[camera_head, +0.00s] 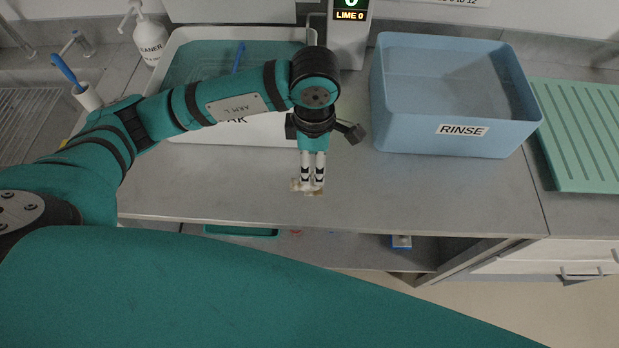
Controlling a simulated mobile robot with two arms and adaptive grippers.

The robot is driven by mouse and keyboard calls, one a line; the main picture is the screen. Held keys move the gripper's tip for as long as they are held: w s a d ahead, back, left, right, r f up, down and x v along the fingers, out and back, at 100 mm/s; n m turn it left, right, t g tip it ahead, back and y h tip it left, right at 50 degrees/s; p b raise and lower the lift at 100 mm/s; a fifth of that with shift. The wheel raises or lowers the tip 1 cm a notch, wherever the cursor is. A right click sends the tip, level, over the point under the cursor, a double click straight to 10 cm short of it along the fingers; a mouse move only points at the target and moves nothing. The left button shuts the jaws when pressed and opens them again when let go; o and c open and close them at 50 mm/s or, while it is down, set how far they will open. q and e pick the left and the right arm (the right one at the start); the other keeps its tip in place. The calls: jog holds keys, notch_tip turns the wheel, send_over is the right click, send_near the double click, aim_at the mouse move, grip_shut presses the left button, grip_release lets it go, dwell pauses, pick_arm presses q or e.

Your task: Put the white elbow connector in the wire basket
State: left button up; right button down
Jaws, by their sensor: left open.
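My left gripper (308,188) hangs above the grey counter, fingers pointing down, in front of the white bin and left of the blue RINSE tub. It is open by a small gap. Small pale, beige-white shapes show at its fingertips; I cannot tell whether they are finger pads or the white elbow connector. I do not otherwise make out the connector. No wire basket is clearly in view. My right gripper is not in view.
The blue RINSE tub (462,130) and a green ribbed mat (582,130) stand at the right. A white bin (270,133) with teal contents is behind my left arm. A cleaner bottle (150,40) stands at the back left. The front counter (430,195) is clear.

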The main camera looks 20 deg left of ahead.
aim_at(313, 175)
pick_arm(q)
jog(key=f, duration=0.1)
jog(key=f+p, duration=0.1)
jog(key=f, duration=0.1)
jog(key=f+p, duration=0.1)
jog(key=shift+s+d+f, duration=0.1)
jog(key=shift+s+f, duration=0.25)
jog(key=shift+s, duration=0.05)
jog(key=shift+f, duration=0.35)
jog(key=shift+w+f, duration=0.1)
jog(key=shift+f, duration=0.1)
jog(key=c, duration=1.1)
jog(key=shift+r, duration=0.1)
